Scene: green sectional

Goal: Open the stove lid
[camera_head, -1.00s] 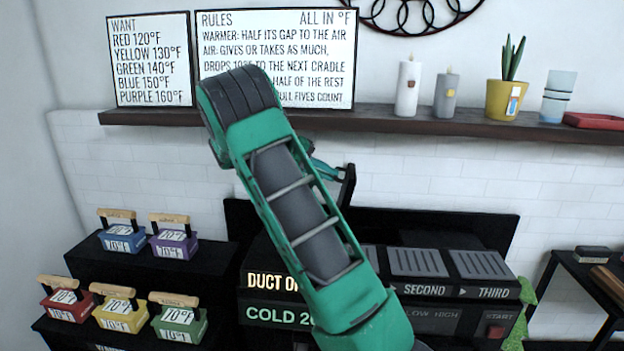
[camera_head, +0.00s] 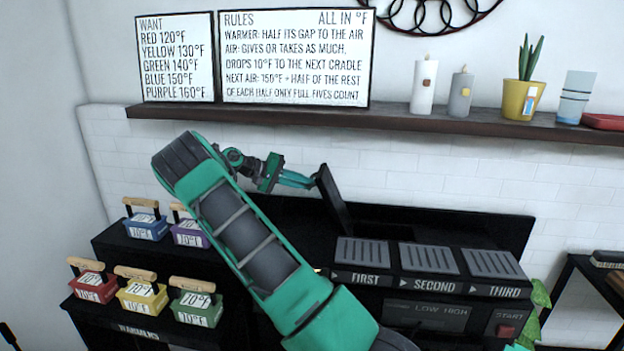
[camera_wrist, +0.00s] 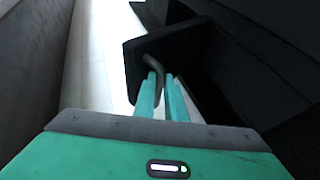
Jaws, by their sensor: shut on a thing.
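The stove lid (camera_head: 334,200) is a dark flat panel standing steeply raised above the black stove, left of the FIRST cradle. Its top leans to the left. My gripper (camera_head: 312,181) reaches it from the left in the head view. In the wrist view, the teal fingers of my gripper (camera_wrist: 164,90) are closed around a thin curved dark handle (camera_wrist: 154,66) on the lid (camera_wrist: 135,75). My arm hides the left front of the stove and part of the opening under the lid.
Cradles marked FIRST (camera_head: 362,253), SECOND (camera_head: 428,259) and THIRD (camera_head: 492,263) stand to the right of the lid. A dark shelf (camera_head: 390,122) runs along the wall above.

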